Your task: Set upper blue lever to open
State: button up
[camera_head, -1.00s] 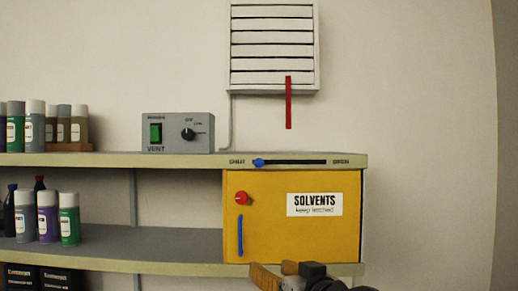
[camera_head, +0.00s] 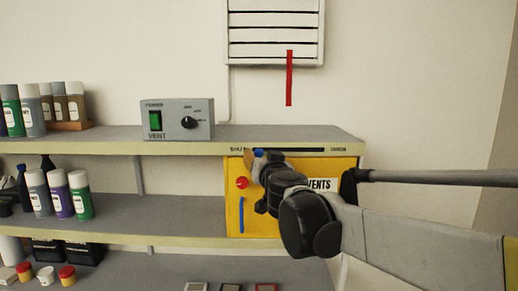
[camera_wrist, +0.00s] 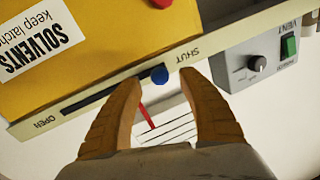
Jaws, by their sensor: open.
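The upper blue lever is a small round blue knob (camera_wrist: 159,75) on a dark horizontal slot (camera_wrist: 90,100) in the shelf's front edge. It sits at the SHUT end of the slot, away from the OPEN label. In the head view, the knob (camera_head: 259,153) is partly hidden by my gripper (camera_head: 262,158), which is at the left end of the slot. In the wrist view, which is roughly upside down, my gripper (camera_wrist: 160,80) is open with one tan finger on each side of the knob. I cannot tell whether either finger touches it.
Below the slot is the yellow solvents cabinet (camera_head: 236,205) with a red knob (camera_head: 242,183) and a blue handle (camera_head: 241,215). A grey vent box (camera_head: 178,120) stands on the shelf. A red strip (camera_head: 289,78) hangs from the wall vent (camera_head: 275,35). Bottles stand left.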

aim_at(260, 154)
jog(key=shift+w+a+p, duration=0.15)
jog(key=shift+w+p, duration=0.05)
jog(key=shift+w, duration=0.7)
jog(key=shift+w+a+p, duration=0.15)
jog(key=shift+w, duration=0.75)
grip_shut()
